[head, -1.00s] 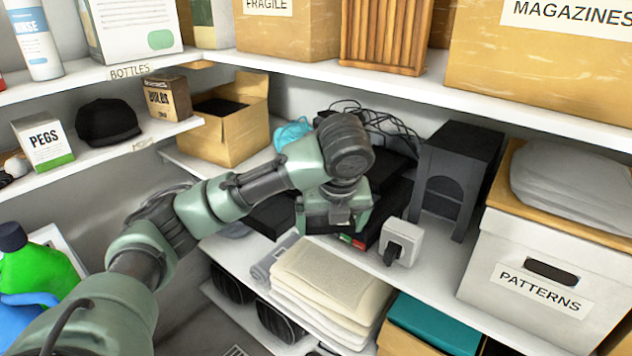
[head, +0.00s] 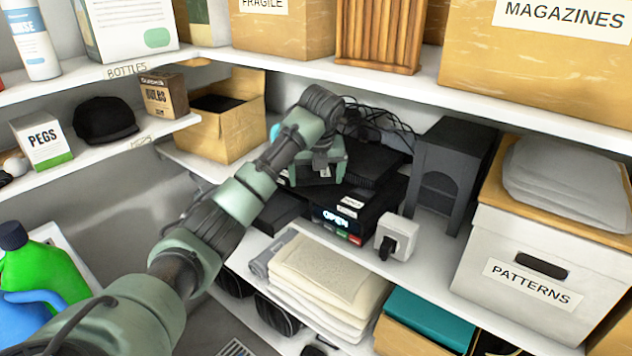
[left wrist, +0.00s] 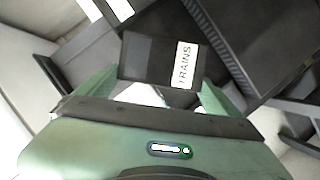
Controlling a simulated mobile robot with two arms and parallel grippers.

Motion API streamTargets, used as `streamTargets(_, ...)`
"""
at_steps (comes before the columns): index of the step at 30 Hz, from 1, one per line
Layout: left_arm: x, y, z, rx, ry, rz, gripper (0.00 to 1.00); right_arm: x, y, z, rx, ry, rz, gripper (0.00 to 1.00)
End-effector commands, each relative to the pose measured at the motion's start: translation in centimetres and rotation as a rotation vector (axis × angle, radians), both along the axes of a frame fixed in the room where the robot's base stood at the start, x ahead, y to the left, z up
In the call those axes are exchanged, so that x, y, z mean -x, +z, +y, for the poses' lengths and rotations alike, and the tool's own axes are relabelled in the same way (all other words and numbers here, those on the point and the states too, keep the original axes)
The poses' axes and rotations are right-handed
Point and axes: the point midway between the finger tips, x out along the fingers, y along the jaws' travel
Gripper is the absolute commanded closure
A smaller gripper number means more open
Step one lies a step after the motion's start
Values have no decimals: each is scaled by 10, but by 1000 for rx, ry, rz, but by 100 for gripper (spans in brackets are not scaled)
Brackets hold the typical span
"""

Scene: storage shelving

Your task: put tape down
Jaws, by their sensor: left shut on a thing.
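My left gripper (head: 318,174) is over the middle shelf, at the left part of the black electronics. In the left wrist view the gripper (left wrist: 156,88) is shut on a dark tape (left wrist: 150,58) with a white label reading TRAINS. The tape lies between the two green fingers. In the head view the arm and gripper hide most or all of it. A black player (head: 338,222) with a lit display stands just in front and to the right of the gripper. Whether the tape touches anything below I cannot tell. My right gripper is not in view.
Loose cables (head: 385,125) lie behind. A grey cabinet-like box (head: 450,175), a white plug block (head: 397,238) and a PATTERNS box (head: 525,275) stand to the right. Folded cloths (head: 325,275) are below in front. An open cardboard box (head: 225,135) is to the left. The upper shelf (head: 400,78) overhangs.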

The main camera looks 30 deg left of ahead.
Motion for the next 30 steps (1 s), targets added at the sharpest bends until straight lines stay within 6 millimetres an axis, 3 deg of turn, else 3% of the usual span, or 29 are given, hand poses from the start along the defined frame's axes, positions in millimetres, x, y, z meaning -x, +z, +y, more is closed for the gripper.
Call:
streamTargets(3,1,-15,-1,0,0,5,49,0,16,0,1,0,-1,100)
streamTargets(7,1,-26,-1,2,1,1,49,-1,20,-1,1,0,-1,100)
streamTargets(29,1,-40,0,0,1,1,49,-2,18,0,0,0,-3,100)
streamTargets(30,1,-40,0,0,2,2,0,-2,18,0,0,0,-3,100)
